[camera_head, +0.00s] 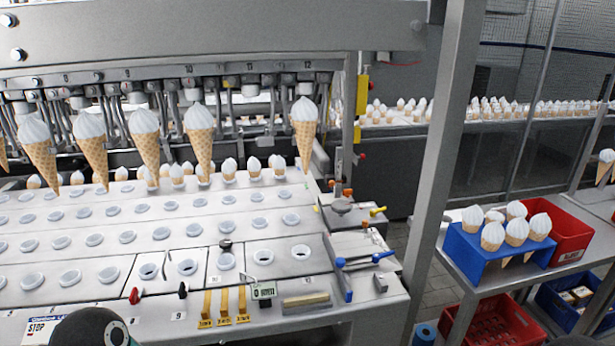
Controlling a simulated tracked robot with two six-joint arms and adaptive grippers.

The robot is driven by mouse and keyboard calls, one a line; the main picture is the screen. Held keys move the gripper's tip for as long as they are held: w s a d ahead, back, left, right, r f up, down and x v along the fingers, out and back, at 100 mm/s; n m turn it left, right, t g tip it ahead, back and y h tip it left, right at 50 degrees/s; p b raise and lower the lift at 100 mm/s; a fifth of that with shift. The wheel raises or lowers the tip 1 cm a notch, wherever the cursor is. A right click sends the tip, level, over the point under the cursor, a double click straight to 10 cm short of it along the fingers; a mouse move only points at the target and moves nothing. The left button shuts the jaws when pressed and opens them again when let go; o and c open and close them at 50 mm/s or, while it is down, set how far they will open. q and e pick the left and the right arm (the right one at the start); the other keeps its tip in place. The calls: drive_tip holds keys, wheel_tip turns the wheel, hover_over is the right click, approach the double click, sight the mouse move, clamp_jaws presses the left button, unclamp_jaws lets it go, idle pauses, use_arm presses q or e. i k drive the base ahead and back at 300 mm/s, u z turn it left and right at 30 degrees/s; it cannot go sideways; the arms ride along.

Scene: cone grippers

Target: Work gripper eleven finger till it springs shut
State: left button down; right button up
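Gripper eleven (250,88) hangs from the machine's overhead beam under the number 11. No cone hangs from it, and its finger is too small to tell whether it is open or shut. An ice cream cone (200,138) hangs point down at number 10 on its left. Another cone (305,130) hangs at number 12 on its right. Several more cones hang farther left. Neither of my grippers shows. A dark rounded part at the bottom left edge seems to be my arm.
Below the beam lies a white conveyor (150,250) with rows of round pockets. Blue-handled pliers (365,261), yellow labelled strips (223,304) and a small labelled box (263,291) lie along its front. A steel post (445,150) stands right, before a blue cone rack (497,250) and red bin (568,232).

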sight(233, 81)
drive_tip(key=z, duration=0.9)
drive_tip(key=k, duration=1.85)
drive_tip(key=u, duration=0.9)
drive_tip(key=i, duration=1)
drive_tip(key=z, duration=0.05)
